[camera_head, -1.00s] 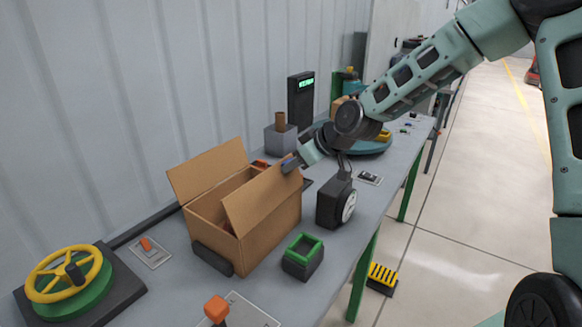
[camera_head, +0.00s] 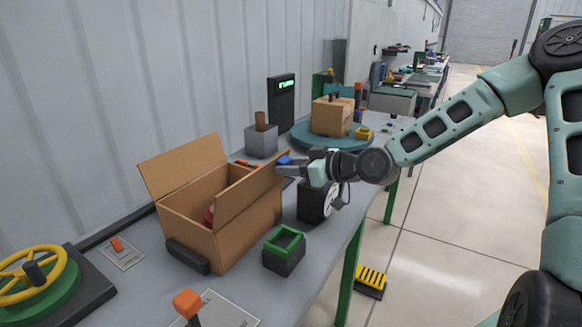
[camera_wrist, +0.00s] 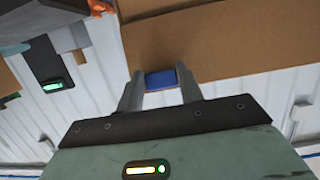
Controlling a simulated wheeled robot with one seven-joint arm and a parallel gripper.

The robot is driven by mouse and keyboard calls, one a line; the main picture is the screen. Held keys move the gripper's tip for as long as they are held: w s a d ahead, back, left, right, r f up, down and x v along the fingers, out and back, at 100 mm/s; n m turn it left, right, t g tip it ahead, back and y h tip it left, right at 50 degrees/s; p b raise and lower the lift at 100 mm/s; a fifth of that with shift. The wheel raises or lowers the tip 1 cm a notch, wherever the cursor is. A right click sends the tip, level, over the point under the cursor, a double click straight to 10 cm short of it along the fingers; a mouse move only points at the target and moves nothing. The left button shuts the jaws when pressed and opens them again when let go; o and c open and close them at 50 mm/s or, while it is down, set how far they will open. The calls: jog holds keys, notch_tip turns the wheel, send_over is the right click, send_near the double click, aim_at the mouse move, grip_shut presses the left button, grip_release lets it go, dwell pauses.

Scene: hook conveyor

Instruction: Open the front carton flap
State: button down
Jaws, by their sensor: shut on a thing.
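The open-topped brown carton (camera_head: 243,229) stands on the bench. Its front flap (camera_head: 250,188) stands roughly upright along the near right side, and brown board also fills the top of the wrist view (camera_wrist: 220,35). My gripper (camera_head: 287,164) is at the flap's far upper corner. It is shut on a blue tab (camera_wrist: 161,79) at the flap's edge, between both fingers. The back flap (camera_head: 182,165) is raised and leans outward. Something red (camera_head: 208,214) shows inside the carton, mostly hidden by the front flap.
A black gauge box (camera_head: 316,203) and a green-rimmed black holder (camera_head: 284,250) stand close to the carton's right. A grey block with a brown peg (camera_head: 261,140) is behind. A turntable (camera_head: 318,137) carries another box. A yellow handwheel (camera_head: 35,275) is at left.

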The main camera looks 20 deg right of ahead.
jog(key=shift+s+f, duration=0.2)
jog(key=shift+f, duration=0.25)
jog(key=c, duration=0.9)
grip_release()
jog(key=shift+w, duration=0.1)
jog(key=shift+r, duration=0.15)
jog(key=b+v, duration=0.5)
jog(key=v, duration=1.2)
jog(key=shift+d+r, duration=0.15)
